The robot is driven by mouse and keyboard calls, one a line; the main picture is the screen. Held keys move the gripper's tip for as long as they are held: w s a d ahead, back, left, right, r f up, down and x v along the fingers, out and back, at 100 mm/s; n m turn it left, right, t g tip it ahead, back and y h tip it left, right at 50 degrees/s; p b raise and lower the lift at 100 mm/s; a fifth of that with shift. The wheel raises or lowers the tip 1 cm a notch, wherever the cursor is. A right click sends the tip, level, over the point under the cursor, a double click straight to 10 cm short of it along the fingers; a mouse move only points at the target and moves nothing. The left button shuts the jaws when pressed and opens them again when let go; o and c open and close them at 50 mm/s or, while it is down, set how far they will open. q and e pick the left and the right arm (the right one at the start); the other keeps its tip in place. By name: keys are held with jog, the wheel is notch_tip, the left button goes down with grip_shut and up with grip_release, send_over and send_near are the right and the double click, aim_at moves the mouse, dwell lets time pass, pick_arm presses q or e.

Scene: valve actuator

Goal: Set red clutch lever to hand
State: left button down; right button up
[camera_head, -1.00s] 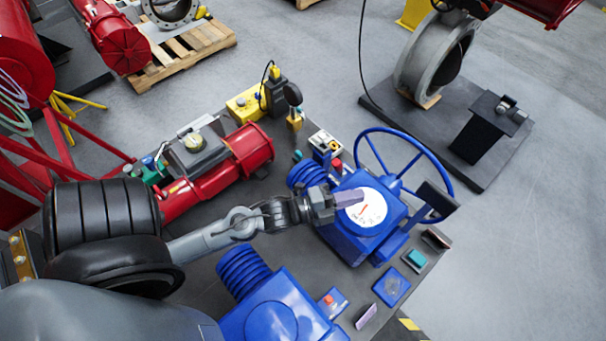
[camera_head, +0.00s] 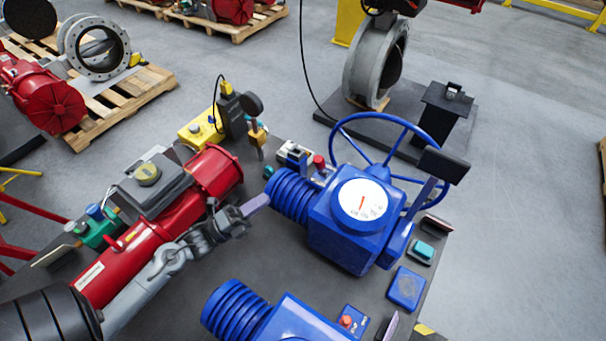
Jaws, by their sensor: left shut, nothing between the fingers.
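The blue valve actuator (camera_head: 345,240) stands on the dark bench, with a white dial (camera_head: 362,203) on top bearing a red pointer. A blue handwheel (camera_head: 425,128) is behind it. A red knob (camera_head: 319,162) stands at its back left, beside the ribbed blue part; I cannot tell whether this is the clutch lever. My left gripper (camera_head: 257,204) is shut and empty, left of the ribbed part and apart from the dial and the red knob. My right gripper is out of view.
A red cylinder (camera_head: 150,240) with a grey box lies left, partly behind my left arm. A yellow box (camera_head: 200,130) and a small gauge (camera_head: 253,105) stand at the back. A second blue actuator (camera_head: 285,318) is in front. Small switch boxes (camera_head: 405,288) line the right edge.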

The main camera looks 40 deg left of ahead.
pick_arm(q)
jog(key=shift+w+d+r, duration=0.1)
jog(key=p, duration=0.3)
send_near(321, 167)
jog(key=w, duration=0.1)
jog(key=w+r, duration=0.1)
jog(key=w, duration=0.1)
jog(key=w+r, duration=0.1)
jog(key=shift+w, duration=0.15)
jog(key=shift+w+d+r+p, duration=0.1)
jog(key=shift+w+p, duration=0.1)
jog(key=shift+w, duration=0.1)
jog(key=shift+w+d+p, duration=0.1)
jog(key=shift+w+p, duration=0.05)
jog(key=shift+w, duration=0.2)
jog(key=shift+r, duration=0.1)
